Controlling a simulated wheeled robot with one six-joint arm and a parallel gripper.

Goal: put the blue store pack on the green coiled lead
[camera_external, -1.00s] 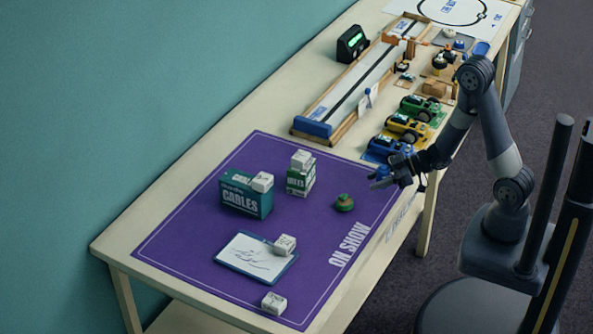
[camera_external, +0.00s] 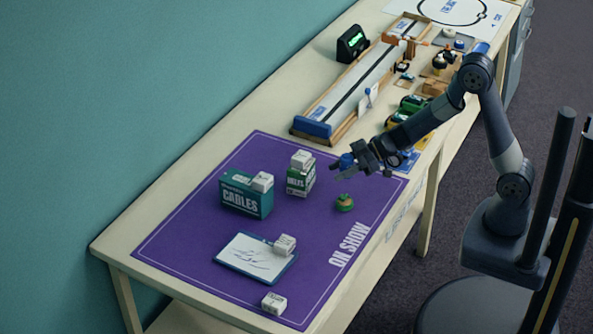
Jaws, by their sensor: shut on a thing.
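The blue store pack (camera_external: 346,159) is a small dark-blue piece between the fingers of my gripper (camera_external: 350,166). My gripper is shut on it and holds it above the purple mat, near its back right part. The green coiled lead (camera_external: 345,204) is a small round green coil with some orange on it, lying on the mat. In the picture, my gripper and the pack are above the lead, and apart from it. The fingers partly hide the pack.
A teal CABLES box (camera_external: 243,196) and a green and white box (camera_external: 299,184) stand left of the lead, each with a white block on top. A clipboard (camera_external: 240,266) with a white block lies nearer. Toy cars (camera_external: 411,104) stand behind my arm. The purple mat (camera_external: 330,225) is clear around the lead.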

